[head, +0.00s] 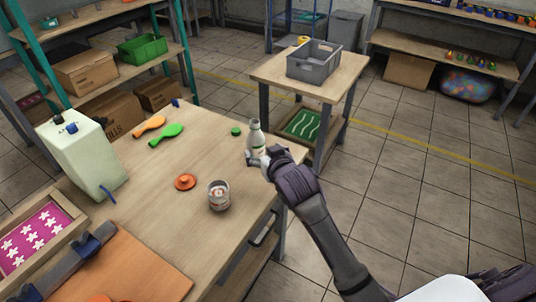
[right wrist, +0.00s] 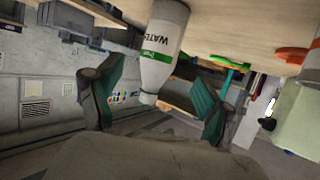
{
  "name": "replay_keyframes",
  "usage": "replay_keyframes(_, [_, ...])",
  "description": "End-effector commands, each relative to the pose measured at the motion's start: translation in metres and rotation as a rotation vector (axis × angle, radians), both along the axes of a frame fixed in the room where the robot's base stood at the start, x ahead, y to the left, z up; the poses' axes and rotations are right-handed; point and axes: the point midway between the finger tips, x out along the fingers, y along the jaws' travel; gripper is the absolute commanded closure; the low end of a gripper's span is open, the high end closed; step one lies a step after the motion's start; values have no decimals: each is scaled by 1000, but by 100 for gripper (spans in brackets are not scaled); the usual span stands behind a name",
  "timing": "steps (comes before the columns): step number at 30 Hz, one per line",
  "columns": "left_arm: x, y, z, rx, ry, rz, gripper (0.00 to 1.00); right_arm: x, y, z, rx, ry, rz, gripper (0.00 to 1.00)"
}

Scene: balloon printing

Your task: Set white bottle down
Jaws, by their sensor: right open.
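The white bottle (head: 255,138) stands upright near the right edge of the wooden table (head: 213,152) in the head view. In the right wrist view, which is turned upside down, the bottle (right wrist: 166,45) has a green band and the word WATER. My right gripper (head: 259,158) is at the bottle, on the near right side. Its two green fingers are spread apart, one on each side of the bottle, with gaps visible in the right wrist view. My left gripper is not in view.
A can (head: 219,197) and an orange lid (head: 185,182) stand nearer on the table. A small green lid (head: 236,131) lies just left of the bottle. Green (head: 166,135) and orange (head: 149,126) paddles lie farther back. A side table with a grey crate (head: 314,61) stands beyond.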

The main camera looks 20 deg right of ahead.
Motion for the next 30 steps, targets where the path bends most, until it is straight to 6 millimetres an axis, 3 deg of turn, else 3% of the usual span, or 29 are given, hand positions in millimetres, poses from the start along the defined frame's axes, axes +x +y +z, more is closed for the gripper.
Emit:
replay_keyframes(7, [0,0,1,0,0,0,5,-26,0,11,0,-1,0,21])
replay_keyframes(23, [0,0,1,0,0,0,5,-29,0,11,0,2,0,21])
replay_keyframes(26, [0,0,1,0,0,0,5,-39,0,1,-3,36,0,21])
replay_keyframes(29, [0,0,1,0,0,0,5,-71,-2,-28,-16,137,6,21])
replay_keyframes(30, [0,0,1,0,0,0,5,-90,-2,-42,-22,195,10,21])
